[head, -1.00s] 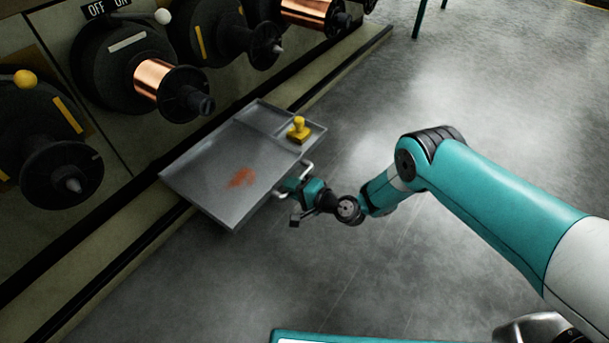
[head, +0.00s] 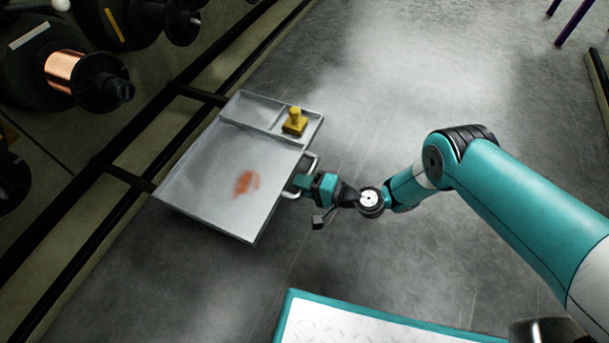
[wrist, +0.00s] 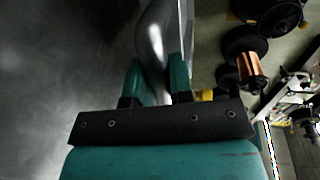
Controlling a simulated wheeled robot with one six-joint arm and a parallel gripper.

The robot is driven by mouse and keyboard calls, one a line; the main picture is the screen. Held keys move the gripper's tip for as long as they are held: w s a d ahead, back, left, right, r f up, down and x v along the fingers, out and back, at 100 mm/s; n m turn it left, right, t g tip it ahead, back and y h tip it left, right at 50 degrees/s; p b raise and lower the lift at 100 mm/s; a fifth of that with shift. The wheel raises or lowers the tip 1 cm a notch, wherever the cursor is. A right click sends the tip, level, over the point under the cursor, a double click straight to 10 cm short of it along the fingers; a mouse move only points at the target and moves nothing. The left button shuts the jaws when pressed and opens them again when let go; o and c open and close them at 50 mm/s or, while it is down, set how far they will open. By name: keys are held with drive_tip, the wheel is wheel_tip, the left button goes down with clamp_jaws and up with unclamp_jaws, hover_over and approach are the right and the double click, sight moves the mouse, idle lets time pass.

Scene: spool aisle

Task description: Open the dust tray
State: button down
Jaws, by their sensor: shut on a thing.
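The dust tray (head: 205,185) is a flat grey metal drawer, pulled well out from the machine base, with a patch of orange-red dust (head: 246,183) on its floor. A pale bent-bar handle (head: 312,163) is on its front edge. My gripper (head: 303,183) is shut on this handle. In the wrist view the two teal fingers (wrist: 157,82) stand on either side of the shiny handle bar (wrist: 154,45). A yellow stamp-like object (head: 294,121) sits in a small compartment at the tray's far end.
The machine's dark rail (head: 133,180) runs along the tray's back side. A spool with copper wire (head: 66,72) is at the upper left. A white plate with a teal rim (head: 380,325) lies at the bottom. Grey floor is clear beyond the tray.

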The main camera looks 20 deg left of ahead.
drive_tip(key=shift+s+d, duration=0.1)
drive_tip(key=shift+d, duration=0.15)
drive_tip(key=c, duration=1)
unclamp_jaws()
drive_tip(key=shift+c, duration=0.2)
drive_tip(key=p+v, duration=0.8)
drive_tip(key=v, duration=0.9)
drive_tip(key=shift+d, duration=0.2)
